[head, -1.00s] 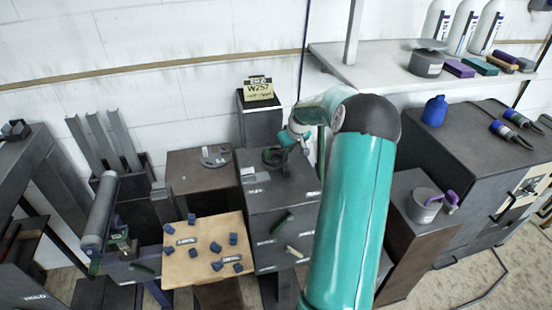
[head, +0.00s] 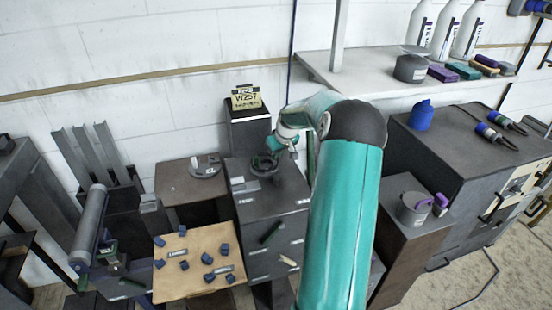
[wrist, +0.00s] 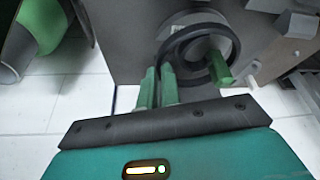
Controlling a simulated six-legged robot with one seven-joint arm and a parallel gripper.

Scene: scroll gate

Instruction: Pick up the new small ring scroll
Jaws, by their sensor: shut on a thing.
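The ring scroll is a dark ring with a green peg on its rim. It shows in the wrist view (wrist: 168,52) against a round grey hub, and in the head view (head: 264,164) on top of the dark cabinet (head: 272,206). My gripper (wrist: 158,78) has its two green fingers close together at the ring's near left rim, shut on it. In the head view my gripper (head: 276,144) is at the ring's upper right side, small and partly hidden. I cannot tell whether the ring is lifted clear of the surface.
A yellow W257 sign (head: 246,98) stands on a post behind. A tan board (head: 190,285) with several blue pieces is at front left. A grey roller (head: 90,222) stands further left. A pedestal with a grey mug (head: 412,208) is right of my arm.

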